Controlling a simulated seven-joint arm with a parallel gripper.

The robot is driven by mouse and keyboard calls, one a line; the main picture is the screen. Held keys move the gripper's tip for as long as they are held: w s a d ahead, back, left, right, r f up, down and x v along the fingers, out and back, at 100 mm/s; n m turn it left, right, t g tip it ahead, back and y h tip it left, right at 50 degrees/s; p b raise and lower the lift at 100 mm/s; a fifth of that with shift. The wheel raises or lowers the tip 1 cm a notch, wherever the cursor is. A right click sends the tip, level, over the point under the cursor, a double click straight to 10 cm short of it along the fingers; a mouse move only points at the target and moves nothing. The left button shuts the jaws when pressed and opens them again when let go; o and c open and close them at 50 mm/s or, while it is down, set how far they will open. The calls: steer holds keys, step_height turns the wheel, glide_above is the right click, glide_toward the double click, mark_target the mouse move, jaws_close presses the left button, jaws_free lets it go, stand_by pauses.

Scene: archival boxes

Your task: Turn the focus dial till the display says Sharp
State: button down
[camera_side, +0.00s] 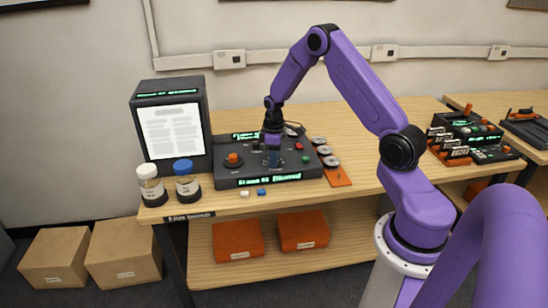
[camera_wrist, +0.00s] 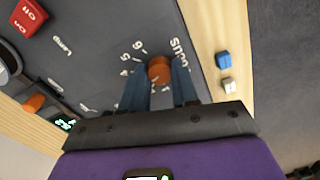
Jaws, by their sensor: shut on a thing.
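My gripper (camera_side: 272,158) reaches down onto the dark console (camera_side: 222,172) in the side view. In the wrist view its blue fingers (camera_wrist: 160,84) are shut on the orange focus dial (camera_wrist: 159,68), one on each side. Numbers including 5 and 6 and a partly covered "Focus" label surround the dial. The gripper hides the dial in the side view. The console's front display (camera_side: 268,181) shows green text that seems to read "Frame 02 Blurred". The screen unit (camera_side: 170,130) at left shows a page of soft grey lines.
Another orange knob (camera_side: 233,159) stands left of my gripper. Two jars, one white-capped (camera_side: 150,184) and one blue-capped (camera_side: 186,180), stand at the front left. Small white (camera_side: 244,194) and blue (camera_side: 262,193) blocks lie before the console. Reels (camera_side: 325,150) sit on its right.

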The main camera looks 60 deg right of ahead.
steer(key=shift+m, duration=2.7)
steer(key=c, duration=0.8)
jaws_free()
steer(key=shift+c, duration=0.2)
step_height(320, 180, up, 18)
steer(key=shift+f, duration=0.25)
